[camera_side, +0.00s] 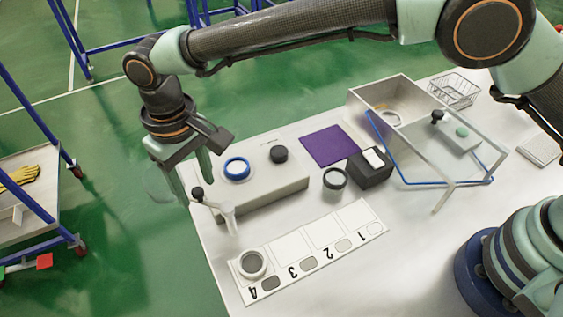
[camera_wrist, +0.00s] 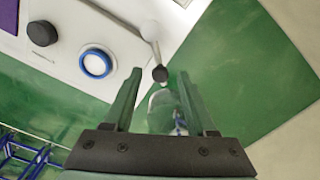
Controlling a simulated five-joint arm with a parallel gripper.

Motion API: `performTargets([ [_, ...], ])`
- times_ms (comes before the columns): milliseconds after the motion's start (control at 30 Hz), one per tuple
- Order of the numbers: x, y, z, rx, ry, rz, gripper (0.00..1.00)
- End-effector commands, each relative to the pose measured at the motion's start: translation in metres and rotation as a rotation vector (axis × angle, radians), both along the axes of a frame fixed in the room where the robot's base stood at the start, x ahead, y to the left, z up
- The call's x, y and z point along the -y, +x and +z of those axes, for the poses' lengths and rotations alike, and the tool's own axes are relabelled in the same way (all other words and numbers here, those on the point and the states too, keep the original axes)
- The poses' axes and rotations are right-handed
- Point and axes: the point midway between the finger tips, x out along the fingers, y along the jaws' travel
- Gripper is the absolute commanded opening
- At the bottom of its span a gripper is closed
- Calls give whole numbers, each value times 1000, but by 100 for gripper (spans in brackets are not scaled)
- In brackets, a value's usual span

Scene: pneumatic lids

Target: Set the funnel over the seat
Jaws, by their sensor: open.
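A ring with a bright blue rim (camera_side: 236,168), which looks like the seat, sits on top of a long grey block (camera_side: 285,188). It also shows in the wrist view (camera_wrist: 96,63). My gripper (camera_side: 195,187) is open, fingers pointing down, left of the block beyond the table edge. A black knob (camera_side: 198,193) on a pale lever (camera_side: 228,212) lies near the fingertips, and between them in the wrist view (camera_wrist: 160,74). A faint clear shape (camera_side: 157,183), possibly the funnel, shows by the fingers; I cannot tell whether it touches them.
A black knob (camera_side: 279,154) stands on the block. A numbered strip (camera_side: 314,249) bears a white ring (camera_side: 252,263) at 4. A dark ring (camera_side: 335,178), a black box (camera_side: 371,174), a purple mat (camera_side: 334,146) and a clear-walled bin (camera_side: 372,101) are further right.

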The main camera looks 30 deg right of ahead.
Motion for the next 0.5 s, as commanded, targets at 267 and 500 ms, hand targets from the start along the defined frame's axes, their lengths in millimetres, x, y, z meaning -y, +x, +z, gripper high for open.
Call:
performTargets([
  [267, 0, 0, -5, 0, 0, 0, 57],
  [500, 0, 0, -5, 0, 0, 0, 0],
])
